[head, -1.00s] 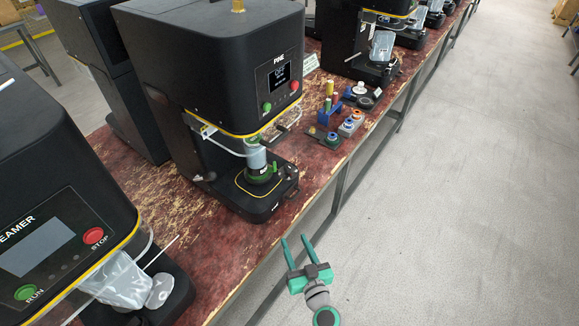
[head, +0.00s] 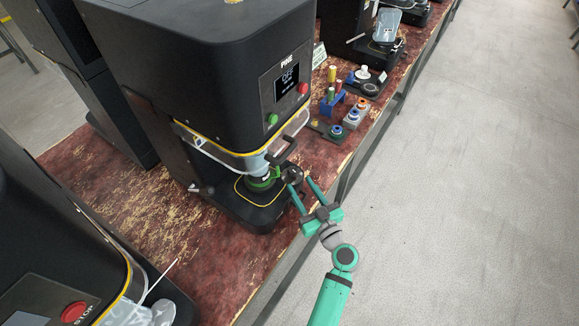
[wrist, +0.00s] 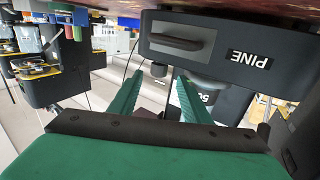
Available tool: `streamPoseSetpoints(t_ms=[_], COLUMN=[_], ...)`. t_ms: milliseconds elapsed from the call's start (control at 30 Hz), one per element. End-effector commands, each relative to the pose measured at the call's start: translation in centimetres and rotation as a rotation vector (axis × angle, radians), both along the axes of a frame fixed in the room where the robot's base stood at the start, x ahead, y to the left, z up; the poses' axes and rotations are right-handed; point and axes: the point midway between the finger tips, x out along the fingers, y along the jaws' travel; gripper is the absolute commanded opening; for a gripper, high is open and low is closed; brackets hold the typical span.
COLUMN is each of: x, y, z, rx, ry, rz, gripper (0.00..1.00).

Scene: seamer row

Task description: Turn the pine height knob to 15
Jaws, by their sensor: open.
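The pine seamer (head: 205,75) is the large black machine with PINE and a lit screen on its front. Its dark round height knob (head: 292,174) sits at the front of the low base. In the wrist view, upside down, a grey knob (wrist: 206,88) with digits like 50 shows near the PINE label (wrist: 249,59), partly hidden by the right finger. My gripper (head: 300,183) is open and empty, its fingertips close to the knob in the head view. In the wrist view the knob lies right of the gap between the fingers (wrist: 161,76). I cannot tell whether they touch.
A green fixture (head: 262,182) stands on the machine's base under the head, with a black handle (head: 283,150) beside it. Coloured pegs and small parts (head: 345,115) lie on the worn red bench to the right. Another seamer (head: 50,240) stands at lower left. The grey floor is clear.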

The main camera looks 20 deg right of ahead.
Motion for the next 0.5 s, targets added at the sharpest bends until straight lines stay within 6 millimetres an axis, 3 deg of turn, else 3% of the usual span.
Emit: streamPoseSetpoints(t_ms=[300, 500], x=[5.6, 7.8], y=[0.7, 1.1], z=[0.0, 0.0], rx=[-0.002, -0.001], ry=[0.001, 0.001], rz=[-0.001, 0.001], gripper=[0.44, 0.44])
